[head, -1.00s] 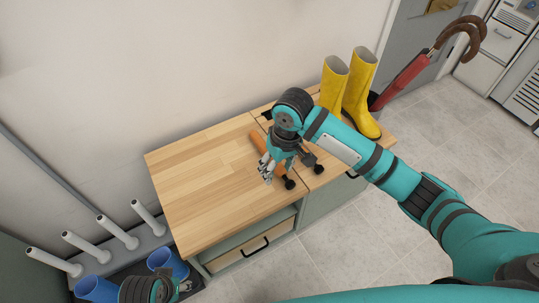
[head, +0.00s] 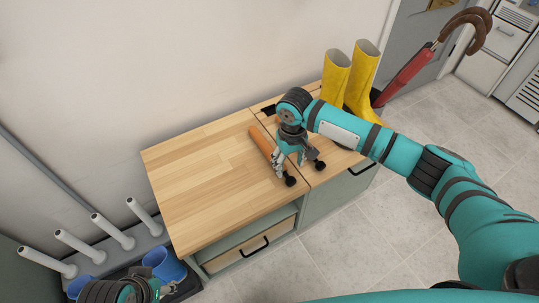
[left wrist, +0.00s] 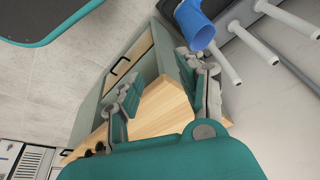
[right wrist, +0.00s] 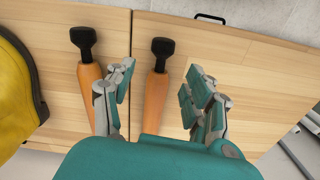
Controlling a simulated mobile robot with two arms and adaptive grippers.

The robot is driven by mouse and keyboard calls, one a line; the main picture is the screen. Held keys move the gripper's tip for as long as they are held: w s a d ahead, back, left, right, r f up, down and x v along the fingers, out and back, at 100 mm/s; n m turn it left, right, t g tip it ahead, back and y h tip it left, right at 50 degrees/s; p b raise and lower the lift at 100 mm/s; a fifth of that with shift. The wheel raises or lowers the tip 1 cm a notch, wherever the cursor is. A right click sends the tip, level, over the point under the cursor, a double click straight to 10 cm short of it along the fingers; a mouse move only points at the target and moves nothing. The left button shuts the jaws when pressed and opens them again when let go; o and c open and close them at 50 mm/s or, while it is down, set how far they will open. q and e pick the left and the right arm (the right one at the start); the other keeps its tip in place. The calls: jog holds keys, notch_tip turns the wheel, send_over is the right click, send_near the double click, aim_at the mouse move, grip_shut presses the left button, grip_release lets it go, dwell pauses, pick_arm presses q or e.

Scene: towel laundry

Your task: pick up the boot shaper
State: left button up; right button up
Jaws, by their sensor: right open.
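Two orange boot shapers with black knobs lie on the wooden cabinet top. One (head: 262,141) lies left of my right gripper (head: 287,165) in the head view. In the right wrist view that shaper (right wrist: 156,95) lies between the open fingers of my right gripper (right wrist: 160,82), not gripped. The other shaper (right wrist: 90,75) lies outside the left finger; in the head view its black knob (head: 319,166) shows and my arm hides most of its body. My left gripper (left wrist: 160,80) is open and empty, low beside the cabinet's left side.
Yellow boots (head: 360,82) stand at the back right of the cabinet top (head: 200,180). A red umbrella (head: 405,75) leans beyond them. White pegs (head: 113,231) and blue boots (head: 165,265) are at lower left. The cabinet top's left half is clear.

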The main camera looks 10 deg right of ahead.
aim_at(290, 177)
jog(key=shift+f, duration=0.65)
jog(key=f+b, duration=0.1)
jog(key=s+f, duration=0.1)
jog(key=shift+d+f+b, duration=0.2)
jog(key=shift+f+b, duration=0.15)
jog(key=shift+f, duration=0.9)
pick_arm(q)
jog(key=w, duration=0.1)
jog(key=w+t, duration=0.1)
jog(key=w+d+t, duration=0.1)
jog(key=w, duration=0.1)
jog(key=shift+d+f+h, duration=0.1)
jog(key=shift+f+h, duration=0.2)
pick_arm(e)
jog(key=shift+c, duration=0.4)
jog(key=shift+w, duration=0.1)
grip_shut()
